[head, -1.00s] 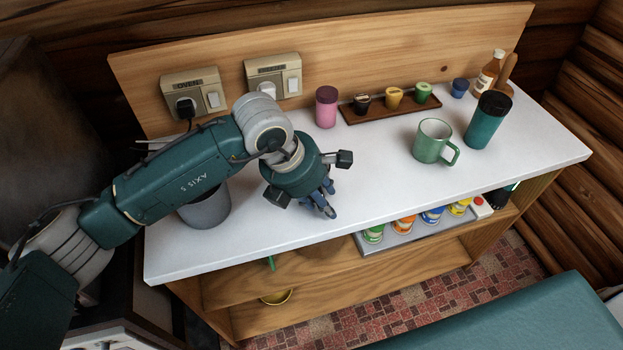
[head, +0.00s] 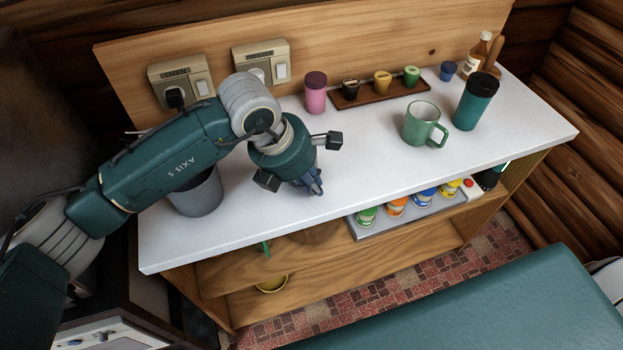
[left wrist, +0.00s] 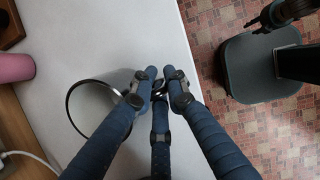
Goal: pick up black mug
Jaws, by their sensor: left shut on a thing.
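My left gripper (head: 316,188) is low over the front part of the white counter, its blue fingers drawn together. In the left wrist view the fingers (left wrist: 161,86) are shut on a small dark part beside a round black rim. This rim belongs to what looks like the black mug (left wrist: 92,106), with a pale inside, to the left of the fingers. The held part looks like its handle, but the fingers cover most of it. In the head view the mug is hidden behind my gripper.
A grey pot (head: 197,192) stands left of my gripper. A pink cup (head: 316,93) and a brown tray (head: 362,99) with small cups are behind. A green mug (head: 414,124) and teal tumbler (head: 470,112) stand right. The counter between my gripper and the green mug is clear.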

